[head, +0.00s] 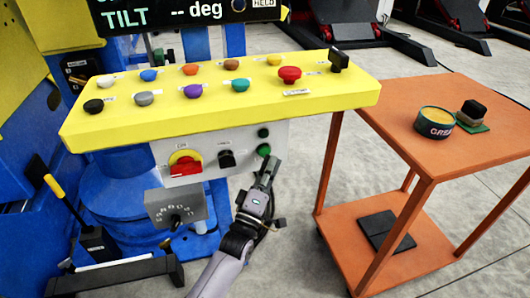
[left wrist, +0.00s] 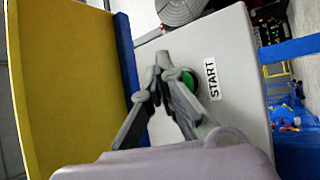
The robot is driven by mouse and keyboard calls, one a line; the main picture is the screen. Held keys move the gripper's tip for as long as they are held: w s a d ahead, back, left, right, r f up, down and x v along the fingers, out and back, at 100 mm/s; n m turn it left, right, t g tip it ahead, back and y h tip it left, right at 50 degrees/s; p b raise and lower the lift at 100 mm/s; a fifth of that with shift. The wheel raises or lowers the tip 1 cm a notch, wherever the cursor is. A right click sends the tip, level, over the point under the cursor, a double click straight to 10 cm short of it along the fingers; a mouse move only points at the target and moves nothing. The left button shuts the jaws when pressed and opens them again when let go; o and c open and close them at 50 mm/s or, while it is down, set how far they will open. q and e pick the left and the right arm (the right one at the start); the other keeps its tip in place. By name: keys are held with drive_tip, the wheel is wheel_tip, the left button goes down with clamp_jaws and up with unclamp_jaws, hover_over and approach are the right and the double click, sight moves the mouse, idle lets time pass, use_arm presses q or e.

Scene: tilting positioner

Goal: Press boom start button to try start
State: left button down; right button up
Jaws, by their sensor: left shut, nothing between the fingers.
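A round green button (left wrist: 187,80) with a START label (left wrist: 212,79) sits on the pale front face of the control box in the left wrist view. In the head view a green button (head: 263,150) shows just above my left gripper (head: 270,164), with a darker button (head: 263,133) above it. My left gripper (left wrist: 162,58) is shut and empty, its fingers partly covering the green button in the wrist view. Whether the fingertips touch the button, I cannot tell. My right gripper is not in view.
The yellow console top (head: 235,105) with several coloured knobs overhangs the box. A red rotary switch (head: 186,163) and a black switch (head: 227,159) are left of the buttons.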

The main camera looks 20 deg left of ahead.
use_arm(q)
drive_tip(key=shift+w+a, duration=0.2)
drive_tip(key=shift+w, duration=0.1)
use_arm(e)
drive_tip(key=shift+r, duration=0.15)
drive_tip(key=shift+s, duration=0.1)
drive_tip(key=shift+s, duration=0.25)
